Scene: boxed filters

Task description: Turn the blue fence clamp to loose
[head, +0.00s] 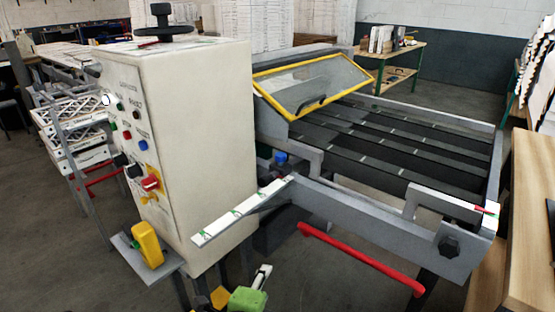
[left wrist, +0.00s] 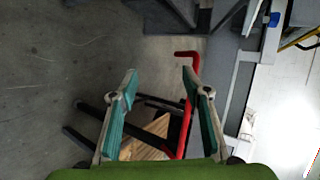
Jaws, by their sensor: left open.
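The blue fence clamp (head: 281,157) is a small blue knob beside the machine's rail, just right of the cream control cabinet. A small blue part, which looks like the same clamp, shows near the top right of the left wrist view (left wrist: 274,19). My left gripper (head: 263,272) is low at the bottom of the head view, below and apart from the clamp. In the left wrist view its two teal-padded fingers (left wrist: 160,84) are spread with nothing held between them. My right gripper is in neither view.
A red bar handle (head: 360,260) projects below the rail, and it also shows near the fingers in the left wrist view (left wrist: 188,115). The white marked strip (head: 240,212) juts out below the clamp. The cabinet (head: 200,130) stands left; a wooden table (head: 530,210) stands right.

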